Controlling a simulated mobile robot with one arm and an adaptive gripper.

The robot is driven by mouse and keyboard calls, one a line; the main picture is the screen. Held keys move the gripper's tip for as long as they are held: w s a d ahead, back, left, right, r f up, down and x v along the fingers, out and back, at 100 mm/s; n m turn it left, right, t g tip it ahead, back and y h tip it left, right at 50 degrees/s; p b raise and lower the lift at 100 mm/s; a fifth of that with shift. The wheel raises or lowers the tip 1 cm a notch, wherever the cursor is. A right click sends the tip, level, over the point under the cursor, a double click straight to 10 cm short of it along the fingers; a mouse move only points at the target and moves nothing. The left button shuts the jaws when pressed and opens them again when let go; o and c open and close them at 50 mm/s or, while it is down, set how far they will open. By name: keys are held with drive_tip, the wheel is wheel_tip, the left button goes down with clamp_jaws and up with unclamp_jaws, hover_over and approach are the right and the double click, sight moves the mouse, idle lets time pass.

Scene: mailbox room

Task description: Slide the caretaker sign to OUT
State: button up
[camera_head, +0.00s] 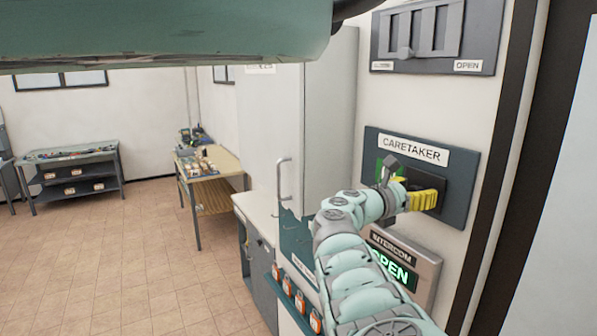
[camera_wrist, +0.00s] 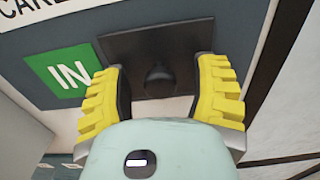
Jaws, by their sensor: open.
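The caretaker sign (camera_head: 455,207) is a dark blue-grey wall board with a white CARETAKER label (camera_head: 414,151). In the wrist view its green IN panel (camera_wrist: 63,73) shows on the left, beside a dark sliding plate (camera_wrist: 126,45) with a round dark knob (camera_wrist: 159,79). No OUT lettering shows. My gripper (camera_wrist: 160,95) has yellow ribbed fingers, open, one on each side of the knob. In the head view my gripper (camera_head: 422,200) is in front of the sign's right part, and my arm hides some of the board.
An intercom panel (camera_head: 431,266) with a lit OPEN display is on the wall just below the sign. A slatted grey panel (camera_head: 437,37) is above. A tall cabinet (camera_head: 331,120) with a handle stands left. The tiled floor (camera_head: 130,250) further left is clear.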

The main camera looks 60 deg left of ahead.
drive_tip(key=shift+w, duration=0.15)
clamp_jaws()
idle(0.6)
drive_tip(key=shift+a, duration=0.1)
